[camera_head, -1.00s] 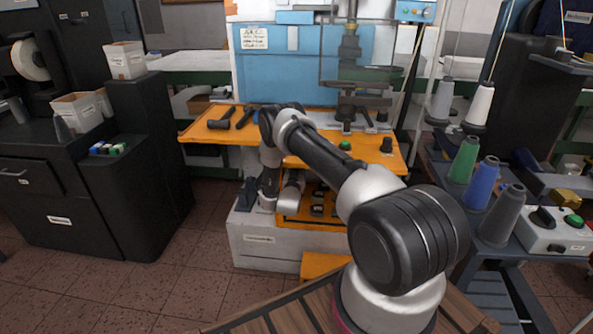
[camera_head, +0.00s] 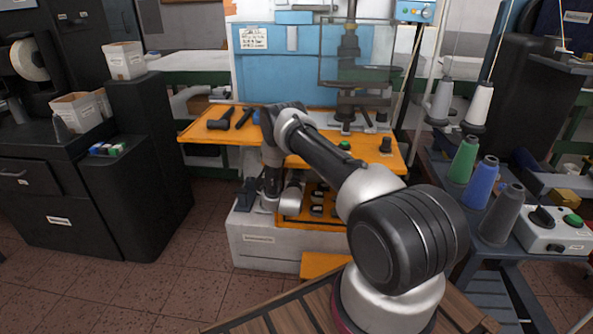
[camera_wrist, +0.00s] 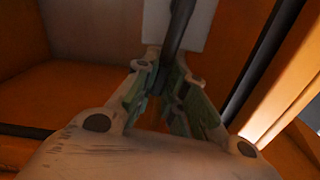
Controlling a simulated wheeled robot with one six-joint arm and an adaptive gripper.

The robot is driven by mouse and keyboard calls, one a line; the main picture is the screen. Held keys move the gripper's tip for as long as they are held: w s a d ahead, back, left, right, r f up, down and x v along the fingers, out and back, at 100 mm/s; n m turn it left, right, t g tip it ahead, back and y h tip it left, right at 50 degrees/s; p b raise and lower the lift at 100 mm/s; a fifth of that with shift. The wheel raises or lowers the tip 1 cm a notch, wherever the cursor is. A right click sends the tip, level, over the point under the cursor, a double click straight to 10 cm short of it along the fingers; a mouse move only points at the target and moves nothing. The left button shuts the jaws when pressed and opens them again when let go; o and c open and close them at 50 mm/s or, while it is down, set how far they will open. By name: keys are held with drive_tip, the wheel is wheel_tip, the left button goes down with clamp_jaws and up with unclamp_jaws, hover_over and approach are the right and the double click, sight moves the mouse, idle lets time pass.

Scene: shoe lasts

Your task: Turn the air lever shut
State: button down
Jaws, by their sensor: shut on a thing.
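The air lever shows in the wrist view as a dark, slim bar (camera_wrist: 181,22) in front of a pale plate (camera_wrist: 203,28). My gripper (camera_wrist: 168,76) has its greenish finger pads closed around the lower end of this bar. The lever's pivot and the exact contact are hard to make out in the shade. My fingers and the lever cannot be made out there.
Orange panels (camera_wrist: 75,85) lie close around my gripper, with a dark rod to its right. Tools lie on the orange table (camera_head: 200,131). A black cabinet (camera_head: 135,160) stands left, and thread cones (camera_head: 482,182) and a control box (camera_head: 550,232) stand right.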

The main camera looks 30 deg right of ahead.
drive_tip(key=s+d+f+m, duration=0.3)
drive_tip(key=f+m, duration=0.3)
drive_tip(key=m, duration=1)
drive_tip(key=shift+s+d+f, duration=0.15)
drive_tip(key=shift+d+f, duration=0.25)
drive_tip(key=shift+d, duration=0.45)
drive_tip(key=shift+m, duration=0.3)
drive_tip(key=c, duration=1.5)
unclamp_jaws()
drive_tip(key=shift+o, duration=0.2)
drive_tip(key=v, duration=1.2)
